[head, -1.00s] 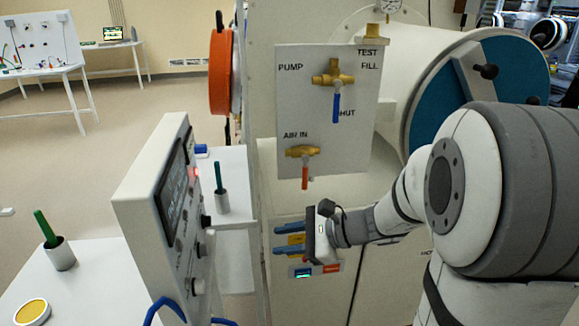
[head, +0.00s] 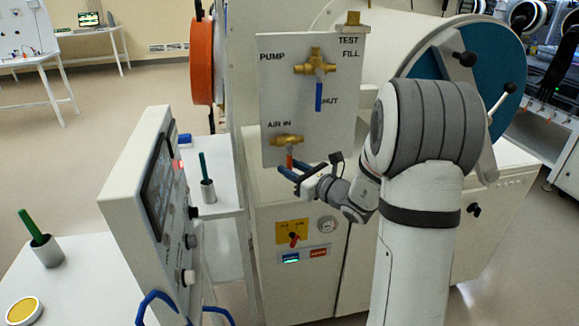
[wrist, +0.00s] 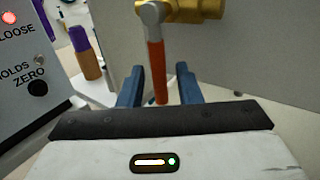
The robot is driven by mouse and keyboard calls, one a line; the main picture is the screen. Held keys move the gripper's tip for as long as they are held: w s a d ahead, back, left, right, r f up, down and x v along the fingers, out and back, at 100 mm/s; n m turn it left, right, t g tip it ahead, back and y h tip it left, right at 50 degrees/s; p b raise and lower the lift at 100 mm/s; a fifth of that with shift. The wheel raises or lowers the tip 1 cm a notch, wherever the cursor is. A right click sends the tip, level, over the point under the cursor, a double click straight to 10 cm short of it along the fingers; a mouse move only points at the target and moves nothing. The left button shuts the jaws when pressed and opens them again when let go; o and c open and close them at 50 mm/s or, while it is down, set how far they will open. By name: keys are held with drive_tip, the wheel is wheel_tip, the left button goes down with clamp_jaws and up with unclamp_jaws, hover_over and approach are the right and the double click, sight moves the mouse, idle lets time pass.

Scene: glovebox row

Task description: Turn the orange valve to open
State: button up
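The orange valve is the brass AIR IN valve (head: 286,140) low on the white panel, with an orange handle (head: 289,159) hanging straight down. My gripper (head: 287,170) is at the handle's lower end, its blue fingers pointing at the panel. In the wrist view the orange handle (wrist: 157,72) hangs between the two blue fingers of my gripper (wrist: 160,78), with a small gap on each side. The gripper is open. The brass body (wrist: 195,9) shows only partly at the top of the wrist view.
A second brass valve (head: 315,68) with a blue handle (head: 318,96) pointing down sits above on the panel (head: 275,95). A yellow plate with a red switch (head: 293,237) and a gauge (head: 327,225) are below. A grey instrument box (head: 150,200) stands at the left.

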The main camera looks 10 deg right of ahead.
drive_tip(key=shift+w+a, duration=0.35)
drive_tip(key=shift+w, duration=0.15)
clamp_jaws()
